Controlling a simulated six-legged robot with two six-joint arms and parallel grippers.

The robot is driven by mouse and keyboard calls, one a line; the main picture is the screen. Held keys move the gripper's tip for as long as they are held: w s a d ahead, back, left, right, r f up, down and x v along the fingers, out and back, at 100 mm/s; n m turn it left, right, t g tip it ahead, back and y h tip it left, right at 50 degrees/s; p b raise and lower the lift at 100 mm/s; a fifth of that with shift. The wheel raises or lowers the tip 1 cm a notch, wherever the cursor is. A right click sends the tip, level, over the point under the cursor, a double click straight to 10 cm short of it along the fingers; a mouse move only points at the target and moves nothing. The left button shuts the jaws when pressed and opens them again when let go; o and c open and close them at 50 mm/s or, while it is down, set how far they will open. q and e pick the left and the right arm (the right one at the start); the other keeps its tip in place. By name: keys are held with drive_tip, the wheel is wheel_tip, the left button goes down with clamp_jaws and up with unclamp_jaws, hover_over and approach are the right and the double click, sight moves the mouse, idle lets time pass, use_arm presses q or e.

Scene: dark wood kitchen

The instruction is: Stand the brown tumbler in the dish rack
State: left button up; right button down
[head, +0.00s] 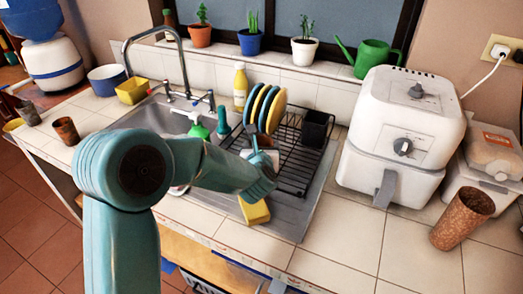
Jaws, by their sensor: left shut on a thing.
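A tall, speckled brown tumbler (463,219) stands on the counter at the far right, in front of the toaster-like white box. A smaller brown cup (66,131) stands on the left counter. The black wire dish rack (297,178) is on the drainboard right of the sink, with several yellow and blue plates at its back left. My left gripper (257,150) is at the rack's left front, far from the tall brown tumbler. It is shut on a pale thing, mostly hidden by the gripper. My right gripper is not in view.
A yellow sponge (254,212) shows just below my left wrist. A black holder (317,128) fills the rack's back right corner. A white air fryer (404,133) stands between rack and tall tumbler. The rack's middle and front look bare.

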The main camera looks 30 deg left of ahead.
use_arm(q)
drive_tip(key=shift+f, duration=0.45)
drive_tip(key=shift+w+f, duration=0.1)
drive_tip(key=shift+w, duration=0.05)
